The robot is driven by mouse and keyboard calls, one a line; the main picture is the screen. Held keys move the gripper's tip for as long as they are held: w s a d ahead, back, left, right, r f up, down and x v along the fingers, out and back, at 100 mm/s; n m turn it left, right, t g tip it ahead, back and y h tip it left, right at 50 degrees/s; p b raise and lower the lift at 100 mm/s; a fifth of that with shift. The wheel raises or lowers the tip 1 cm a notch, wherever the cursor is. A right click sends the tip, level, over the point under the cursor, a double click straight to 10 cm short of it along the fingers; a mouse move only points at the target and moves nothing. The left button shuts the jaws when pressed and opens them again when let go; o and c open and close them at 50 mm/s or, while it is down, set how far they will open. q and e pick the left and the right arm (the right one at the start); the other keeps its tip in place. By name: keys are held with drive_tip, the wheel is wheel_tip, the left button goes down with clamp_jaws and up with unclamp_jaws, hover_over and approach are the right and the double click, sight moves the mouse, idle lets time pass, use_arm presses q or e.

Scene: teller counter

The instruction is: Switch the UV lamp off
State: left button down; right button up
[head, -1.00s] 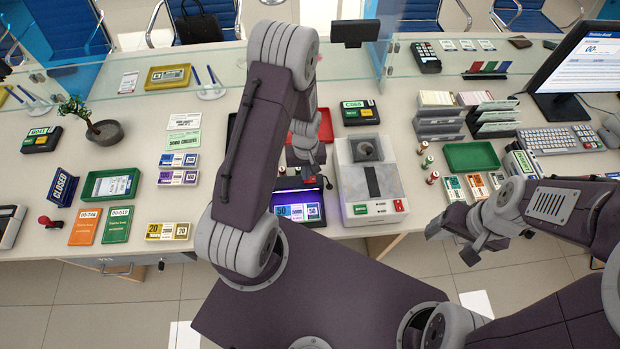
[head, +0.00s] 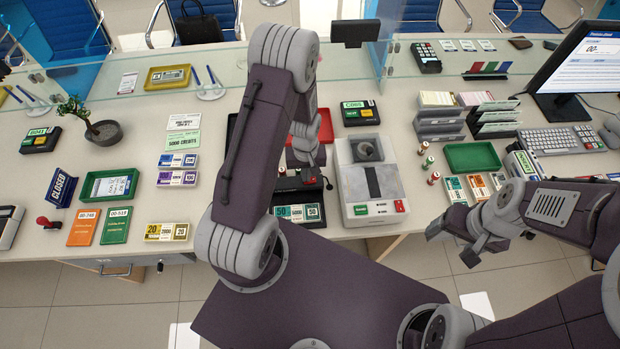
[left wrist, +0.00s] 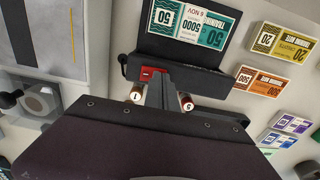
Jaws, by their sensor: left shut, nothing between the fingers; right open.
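The UV lamp (head: 289,184) is a black hooded unit in front of me, partly hidden by my left arm. A teal banknote marked 50 (head: 297,212) lies on its base, with no violet glow over it. In the left wrist view, the lamp's hood (left wrist: 205,80) carries a red switch (left wrist: 148,73). My left gripper (head: 307,160) is shut and empty at the hood. Its fingertips (left wrist: 157,78) are at the red switch; I cannot tell whether they touch it. My right gripper (head: 455,242) is open and empty off the counter's front edge at the right.
A white counting machine (head: 348,190) stands close to the right of the lamp. Small rolls marked 1 (left wrist: 136,92) and 5 (left wrist: 186,101) sit beside my left fingers in the wrist view. Banknote bundles (head: 168,231) lie to the left. A green tray (head: 472,156) is further right.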

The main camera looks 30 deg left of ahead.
wheel_tip(320, 180, up, 6)
drive_tip(key=p, duration=0.5)
drive_tip(key=shift+f, duration=0.1)
